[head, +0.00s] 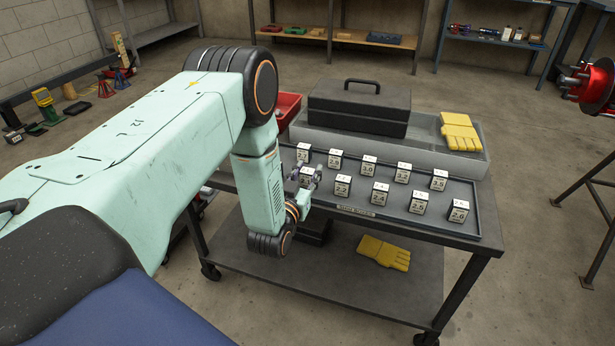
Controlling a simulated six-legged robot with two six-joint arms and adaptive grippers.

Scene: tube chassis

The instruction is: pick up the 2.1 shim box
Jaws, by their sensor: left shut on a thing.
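Small white-and-black shim boxes stand in two rows on a dark tray (328,195) on top of the cart. My left gripper (314,180) is at the left end of the front row. It is shut on the leftmost front shim box (306,173), which is partly hidden by the fingers. I cannot read its number, and I cannot tell whether it is lifted off the tray. Beside it stands a box that seems to read 2.2 (342,186). My right gripper is not in view.
Behind the tray are a grey bin (420,152), a black case (360,105), yellow gloves (460,132) and a red bin (288,108). Another yellow glove (384,252) lies on the lower shelf. Floor right of the cart is clear up to a metal stand.

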